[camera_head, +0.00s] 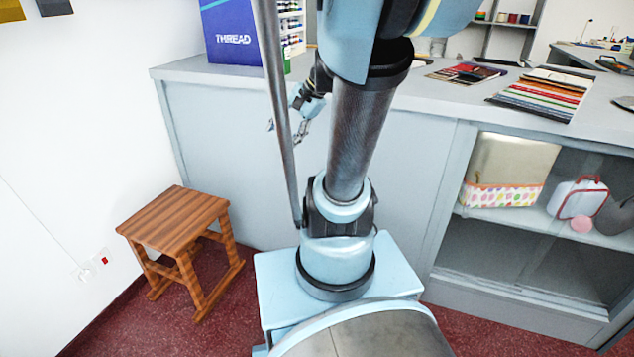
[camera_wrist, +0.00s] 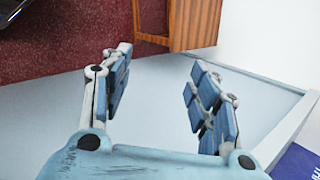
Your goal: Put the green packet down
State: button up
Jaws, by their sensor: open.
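My gripper (camera_head: 287,129) is in front of the counter's front face, below its top edge, partly hidden by my own arm and a thin pole. In the wrist view my gripper (camera_wrist: 160,68) has its fingers spread apart with nothing between them. No green packet shows clearly in either view. A small green patch (camera_head: 287,66) shows at the lower right edge of the blue THREAD box (camera_head: 231,32); I cannot tell whether it is the packet.
The grey counter top (camera_head: 195,71) runs across the back. Fabric swatches (camera_head: 545,93) and a booklet (camera_head: 466,73) lie at its right. A wooden stool (camera_head: 172,220) stands on the red floor at left. Open shelves hold a white case (camera_head: 578,198).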

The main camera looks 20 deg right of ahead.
jog(key=s+d+f+n+h, duration=0.6)
jog(key=s+f+n, duration=0.3)
jog(key=s, duration=0.3)
jog(key=shift+s+d+f+n+g, duration=0.25)
jog(key=shift+d+f+n+g, duration=0.15)
jog(key=shift+f, duration=0.1)
jog(key=shift+a, duration=0.1)
jog(key=shift+w+f, duration=0.2)
jog(key=shift+w, duration=0.25)
